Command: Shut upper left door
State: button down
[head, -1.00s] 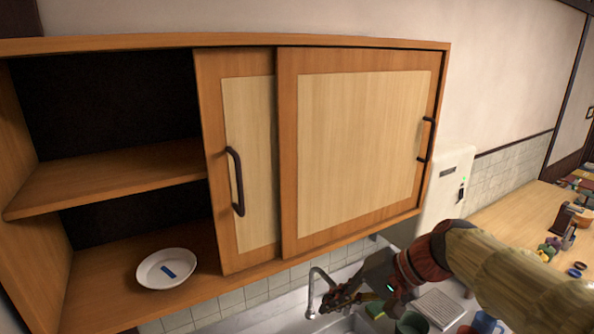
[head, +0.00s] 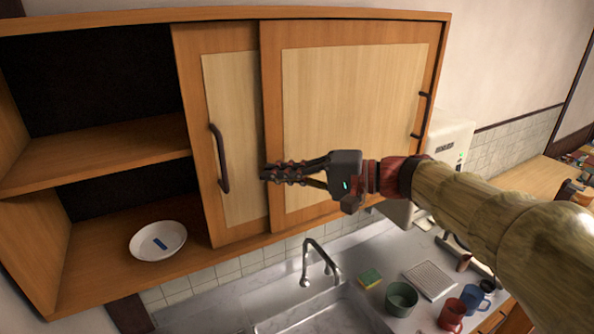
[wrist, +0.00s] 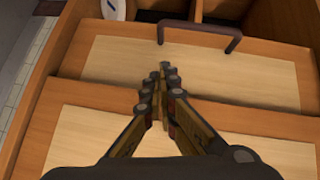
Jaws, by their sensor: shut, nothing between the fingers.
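The upper left door (head: 238,110) is a sliding wooden panel with a pale inset and a dark bar handle (head: 219,158) near its left edge. It stands partly behind the right sliding door (head: 350,90), leaving the left side of the cabinet open. My gripper (head: 266,173) is shut and empty, pointing left in front of the doors, just right of the handle and apart from it. In the wrist view my closed fingertips (wrist: 165,68) point toward the handle (wrist: 200,30), with a gap between.
A white bowl (head: 146,250) with a blue mark stands on the lower shelf in the open part. A white wall unit (head: 450,140) is right of the cabinet.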

aim_at(241, 185)
jog(key=a, duration=0.3)
jog(key=s+a+p, duration=0.1)
jog(key=a, duration=0.1)
jog(key=shift+f, duration=0.4)
jog(key=shift+s+a, duration=0.15)
jog(key=shift+s, duration=0.1)
jog(key=shift+a+f, duration=0.15)
jog(key=shift+f, duration=0.05)
jog(key=shift+s+a+f+b, duration=0.1)
jog(key=shift+s+a+b, duration=0.25)
jog(key=shift+a+b, duration=0.15)
jog(key=s+a+b, duration=0.6)
jog(key=s+a, duration=0.2)
jog(key=a, duration=0.5)
jog(key=s+a+b, duration=0.7)
jog(key=s+a, duration=0.1)
jog(key=a, duration=0.6)
jog(key=shift+s+a, duration=0.2)
jog(key=shift+s, duration=0.15)
jog(key=shift+w, duration=0.1)
